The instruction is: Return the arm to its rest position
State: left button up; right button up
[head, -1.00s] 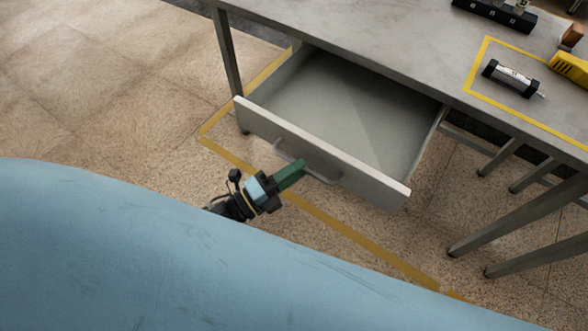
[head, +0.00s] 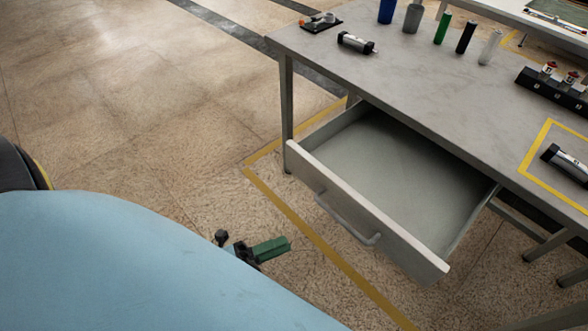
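My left gripper (head: 271,248) shows in the head view at the lower middle, its green fingers apart from the drawer handle and to the left of it. Its two fingers look close together, but from this angle I cannot tell whether a gap lies between them. Nothing shows in it. Much of the arm is hidden behind my blue body shell. The open drawer (head: 365,210) hangs out from the grey table (head: 400,85) and is empty. Its grey handle (head: 346,222) is free. My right gripper is not in view.
On the table are a cylinder part (head: 356,43), several bottles, including a blue one (head: 387,10) and a green one (head: 443,28), a black rack (head: 551,88) and another cylinder (head: 566,163) inside a yellow outline. Open floor lies to the left.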

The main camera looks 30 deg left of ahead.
pick_arm(q)
jog(key=shift+s+a, duration=0.15)
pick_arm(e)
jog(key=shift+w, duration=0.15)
pick_arm(q)
jog(key=shift+f, duration=0.1)
